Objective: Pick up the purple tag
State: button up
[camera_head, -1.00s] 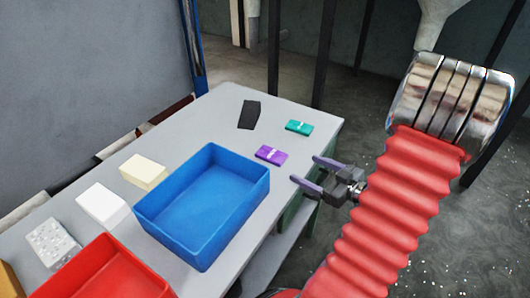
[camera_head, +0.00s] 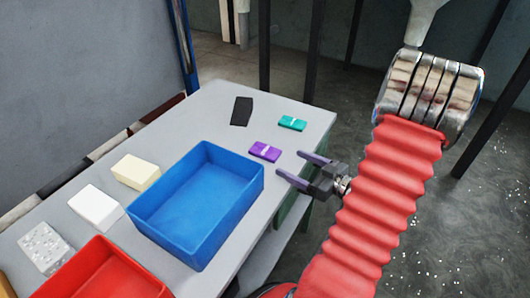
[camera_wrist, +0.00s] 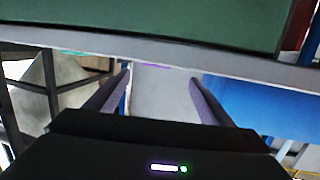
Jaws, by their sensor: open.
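The purple tag (camera_head: 265,151) lies flat on the grey table, just right of the blue bin. It has a pale mark across its middle. My gripper (camera_head: 296,168) is open and empty, at the table's right edge, with its fingers pointing toward the tag's side of the table. In the picture it is a little right of and below the tag. In the wrist view the two fingers (camera_wrist: 160,82) are spread apart, and a thin purple strip of the tag (camera_wrist: 153,65) shows beyond and between them at the table edge.
A teal tag (camera_head: 292,123) and a black flat piece (camera_head: 242,111) lie behind the purple tag. The blue bin (camera_head: 155,233) stands left of it. A cream block (camera_head: 136,172), white block (camera_head: 96,207) and red bin (camera_head: 118,281) are farther left. Dark posts stand behind the table (camera_head: 215,100).

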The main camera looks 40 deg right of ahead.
aim_at(270, 153)
jog(key=shift+x, duration=2.35)
jog(key=shift+x, duration=2.6)
jog(key=shift+r, duration=0.1)
jog(key=shift+c, duration=0.4)
jog(key=c, duration=1.2)
